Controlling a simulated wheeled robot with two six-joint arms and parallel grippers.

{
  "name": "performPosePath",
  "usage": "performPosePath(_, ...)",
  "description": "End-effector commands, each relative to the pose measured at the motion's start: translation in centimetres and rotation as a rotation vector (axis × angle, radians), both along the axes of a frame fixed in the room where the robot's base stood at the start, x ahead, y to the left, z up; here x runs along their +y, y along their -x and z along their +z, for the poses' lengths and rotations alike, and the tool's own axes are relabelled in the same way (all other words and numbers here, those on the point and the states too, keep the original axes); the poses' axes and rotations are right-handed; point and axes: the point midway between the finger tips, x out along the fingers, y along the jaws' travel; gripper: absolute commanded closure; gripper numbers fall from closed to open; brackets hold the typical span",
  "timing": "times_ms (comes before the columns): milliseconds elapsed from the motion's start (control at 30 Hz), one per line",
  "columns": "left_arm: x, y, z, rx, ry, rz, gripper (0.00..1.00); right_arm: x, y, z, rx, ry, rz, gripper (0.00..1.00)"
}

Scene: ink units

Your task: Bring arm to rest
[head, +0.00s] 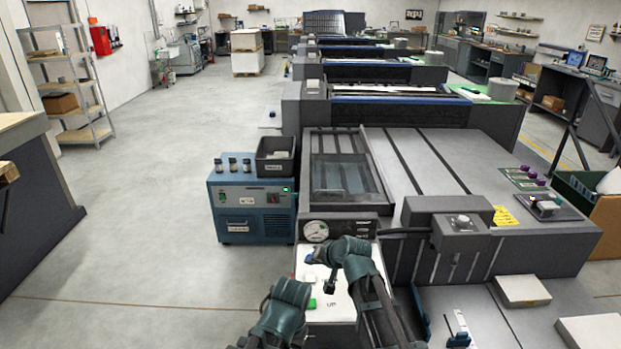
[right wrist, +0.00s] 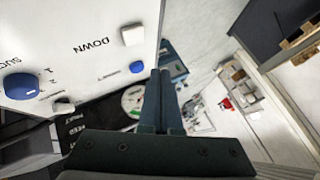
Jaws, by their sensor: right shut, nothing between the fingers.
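My right gripper (head: 330,286) is over the white control panel (head: 342,312) at the near end of the press, at the bottom centre of the head view. In the right wrist view its two fingers (right wrist: 163,78) are together with nothing between them. The panel (right wrist: 75,60), with "DOWN" lettering, a blue knob (right wrist: 21,86) and white buttons, fills the left of that view. The fingers overlap the panel's edge in the picture; I cannot tell whether they touch it. An arm link of mine shows left of the panel, but no left gripper fingers are visible.
A grey printing press (head: 430,165) runs away from me. A blue unit (head: 252,210) with small bottles (head: 233,164) and a dark bin (head: 276,156) stands left of the panel. A grey workbench (head: 35,205) is at far left. Open floor (head: 150,215) lies between.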

Motion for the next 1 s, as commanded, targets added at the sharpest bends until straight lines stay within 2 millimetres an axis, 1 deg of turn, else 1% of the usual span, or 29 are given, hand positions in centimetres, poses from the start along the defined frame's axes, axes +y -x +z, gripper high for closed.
performPosePath(67, 0.0, 0.0, 0.0, 0.0, 0.0, 0.0, 0.5, 0.4, 2.4, -1.0, 0.041, 0.053, 0.047, 1.0)
performPosePath(167, 0.0, 0.0, 0.0, 0.0, 0.0, 0.0, 0.5, 0.5, 7.6, -3.0, 0.139, 0.184, 0.15, 1.0)
performPosePath(200, 0.0, 0.0, 0.0, 0.0, 0.0, 0.0, 0.5, 0.3, 9.9, -3.9, 0.187, 0.247, 0.196, 1.0)
performPosePath(267, 0.0, 0.0, 0.0, 0.0, 0.0, 0.0, 0.5, -0.4, 13.3, -4.9, 0.259, 0.341, 0.259, 1.0)
performPosePath(300, 0.0, 0.0, 0.0, 0.0, 0.0, 0.0, 0.5, -1.1, 15.4, -5.5, 0.306, 0.401, 0.294, 1.0)
performPosePath(400, 0.0, 0.0, 0.0, 0.0, 0.0, 0.0, 0.5, -2.8, 19.9, -6.2, 0.414, 0.533, 0.365, 1.0)
performPosePath(500, 0.0, 0.0, 0.0, 0.0, 0.0, 0.0, 0.5, -4.3, 23.1, -6.4, 0.494, 0.63, 0.409, 1.0)
performPosePath(600, 0.0, 0.0, 0.0, 0.0, 0.0, 0.0, 0.5, -5.3, 24.8, -6.3, 0.543, 0.684, 0.431, 1.0)
performPosePath(667, 0.0, 0.0, 0.0, 0.0, 0.0, 0.0, 0.5, -5.5, 25.2, -6.3, 0.557, 0.7, 0.435, 1.0)
performPosePath(1000, 0.0, 0.0, 0.0, 0.0, 0.0, 0.0, 0.5, -5.6, 25.2, -6.3, 0.562, 0.704, 0.437, 1.0)
